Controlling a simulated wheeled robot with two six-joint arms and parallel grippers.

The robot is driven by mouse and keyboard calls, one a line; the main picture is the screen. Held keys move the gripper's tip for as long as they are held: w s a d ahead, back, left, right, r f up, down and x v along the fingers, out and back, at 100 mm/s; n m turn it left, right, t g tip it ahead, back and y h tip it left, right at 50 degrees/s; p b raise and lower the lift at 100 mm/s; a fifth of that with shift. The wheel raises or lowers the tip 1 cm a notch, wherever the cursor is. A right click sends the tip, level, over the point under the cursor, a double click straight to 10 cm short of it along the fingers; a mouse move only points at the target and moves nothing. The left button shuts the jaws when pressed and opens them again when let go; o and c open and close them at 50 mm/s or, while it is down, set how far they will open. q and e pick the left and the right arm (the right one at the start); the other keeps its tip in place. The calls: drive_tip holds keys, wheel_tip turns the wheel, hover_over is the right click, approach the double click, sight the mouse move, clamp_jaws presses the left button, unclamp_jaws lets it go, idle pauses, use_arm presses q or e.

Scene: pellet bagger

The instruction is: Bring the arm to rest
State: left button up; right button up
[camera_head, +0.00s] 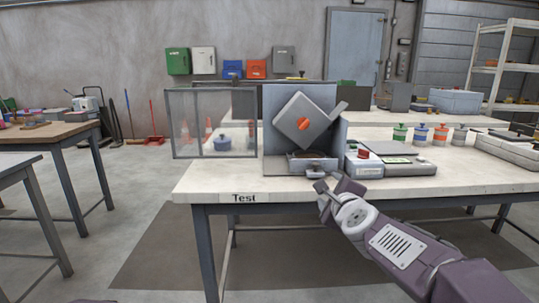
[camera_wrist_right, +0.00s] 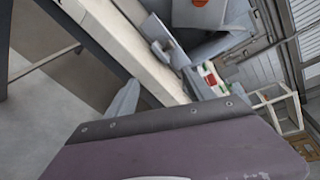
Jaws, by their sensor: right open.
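My right arm comes in from the lower right in the head view. Its gripper (camera_head: 327,184) is open, with nothing seen between its fingers, at the front edge of the table marked "Test" (camera_head: 225,184). It is just in front of a grey machine (camera_head: 271,120) with a tilted grey box (camera_head: 303,122) bearing an orange knob. In the right wrist view one grey finger (camera_wrist_right: 123,102) shows near the table edge (camera_wrist_right: 128,45). My left gripper is not in view.
A clear panel (camera_head: 190,125) stands left of the machine, with a blue pot (camera_head: 222,143) seen through it. A small control box with a red button (camera_head: 364,162) sits to the right. Several coloured-band jars (camera_head: 420,134) stand behind. The table's left front is clear.

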drive_tip(key=s+f+n+g+y, duration=0.1)
drive_tip(key=s+f+n+g, duration=0.4)
drive_tip(key=f, duration=0.7)
drive_tip(key=s+f+n+g, duration=0.3)
drive_tip(key=s+f+n, duration=0.35)
drive_tip(key=f, duration=0.55)
drive_tip(key=s+d+f+n+g, duration=0.1)
drive_tip(key=s+f+n+g, duration=0.2)
drive_tip(key=s+f+n, duration=0.35)
drive_tip(key=s+d+f+n+g, duration=0.1)
drive_tip(key=s+f+n+g, duration=0.25)
drive_tip(key=s, duration=0.65)
wheel_tip(320, 180, up, 37)
drive_tip(key=n+p, duration=0.1)
drive_tip(key=p, duration=3.5)
drive_tip(key=shift+s+n+h, duration=0.25)
drive_tip(key=shift+n+h, duration=0.1)
drive_tip(key=shift+h, duration=0.05)
